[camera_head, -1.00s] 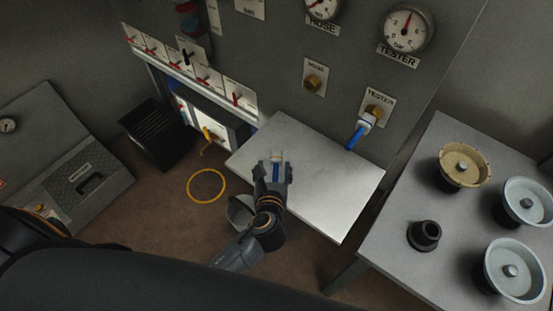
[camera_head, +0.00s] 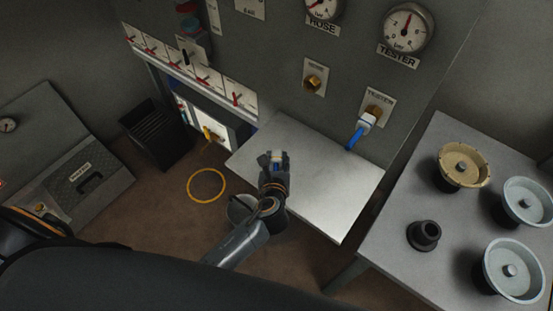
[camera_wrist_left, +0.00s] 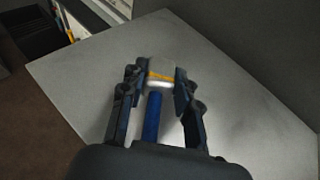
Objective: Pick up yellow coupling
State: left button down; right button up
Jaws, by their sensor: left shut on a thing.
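My left gripper (camera_head: 274,163) is over the near left part of the grey shelf below the panel. It is shut on a coupling (camera_wrist_left: 160,75), which is whitish with a yellow band and has a blue stem running back between the fingers. In the left wrist view the gripper (camera_wrist_left: 157,88) has a finger on each side of the coupling's head. In the head view the coupling (camera_head: 277,154) shows only as a small pale end at the fingertips. Whether the coupling touches the shelf, I cannot tell. My right gripper is not in view.
The shelf (camera_head: 330,185) is otherwise bare. A blue-handled fitting (camera_head: 361,130) sits at the tester port. A yellow ring (camera_head: 206,185) lies on the floor, left of a grey bucket (camera_head: 238,208). A table (camera_head: 395,265) with several round parts stands at right.

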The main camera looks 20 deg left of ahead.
aim_at(277, 159)
pick_arm(q)
jog(key=shift+r, duration=0.1)
jog(key=shift+r, duration=0.25)
notch_tip(277, 159, up, 2)
jog(key=shift+r, duration=0.15)
jog(key=s+r, duration=1)
jog(key=s, duration=0.4)
jog(key=w+a+r+n+g+y, duration=0.1)
jog(key=w+a+r+n+y, duration=0.2)
jog(key=r, duration=0.8)
jog(key=shift+w+a+p, duration=0.3)
jog(key=shift+w+a, duration=0.05)
jog(key=shift+a, duration=0.2)
